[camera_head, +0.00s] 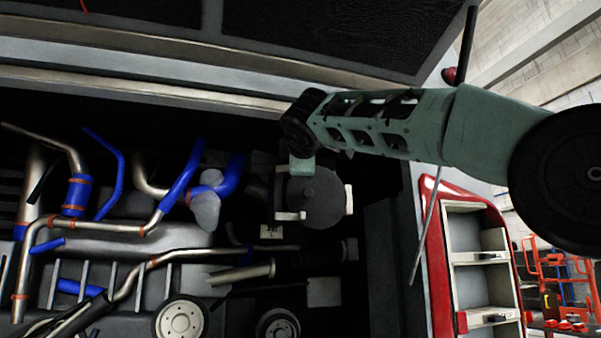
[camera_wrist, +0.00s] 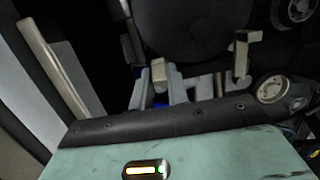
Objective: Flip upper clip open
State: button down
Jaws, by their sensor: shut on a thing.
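A dark round housing (camera_head: 316,196) sits in the open engine bay, with a pale clip at its left (camera_head: 290,215) and another at its right (camera_head: 348,199). My gripper (camera_head: 301,166) is at the housing's upper edge and covers the place of the upper clip in the head view. In the wrist view the housing (camera_wrist: 192,28) fills the top, and my gripper (camera_wrist: 160,90) is shut on a small beige clip (camera_wrist: 159,70) at its edge, taken as the upper clip. Its exact tilt is hard to tell. Another beige clip (camera_wrist: 243,48) stands free to the right.
Blue and metal pipes (camera_head: 160,215) fill the bay to the left. A pale ledge (camera_head: 150,92) runs above the bay. A red-edged cabinet (camera_head: 470,255) stands to the right. A pale bar (camera_wrist: 52,65) is at the left in the wrist view.

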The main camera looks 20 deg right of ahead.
jog(key=a+m+g+h+p, duration=0.7)
jog(key=m+g+h+p, duration=0.6)
jog(key=p, duration=1.7)
jog(key=shift+w+a+r+h+p, duration=0.15)
jog(key=shift+w+r+h+p, duration=0.1)
jog(key=shift+w+h+p, duration=0.2)
jog(key=shift+f+m+g+p, duration=0.3)
jog(key=shift+g+p, duration=0.1)
jog(key=shift+p, duration=0.25)
jog(key=c, duration=1.4)
grip_release()
jog(key=shift+w, duration=0.1)
jog(key=shift+o, duration=0.2)
